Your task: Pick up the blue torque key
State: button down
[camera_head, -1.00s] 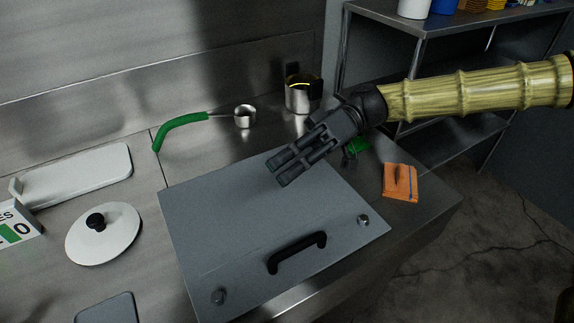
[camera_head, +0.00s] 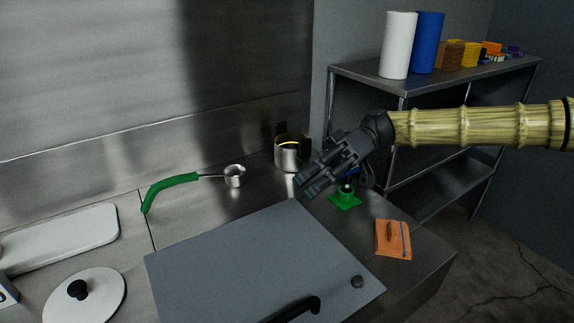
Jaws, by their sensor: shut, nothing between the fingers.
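My gripper (camera_head: 311,184) is shut and empty. It hangs above the counter, over the back right corner of the grey griddle lid, pointing down and left. A small green stand (camera_head: 346,201) with a square base sits on the counter just right of and below my fingers. A bit of blue (camera_head: 351,172) shows above the stand, partly hidden behind my gripper; it may be the blue torque key, but its shape cannot be made out.
The grey lid (camera_head: 230,255) with a black handle covers the front counter. An orange notebook (camera_head: 393,240) lies at right. A metal pot (camera_head: 292,153) and green-handled ladle (camera_head: 172,186) are behind. A white lid (camera_head: 85,300) is at left. A shelf (camera_head: 360,72) holds rolls.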

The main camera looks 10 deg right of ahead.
aim_at(348, 177)
jog(key=k, duration=1)
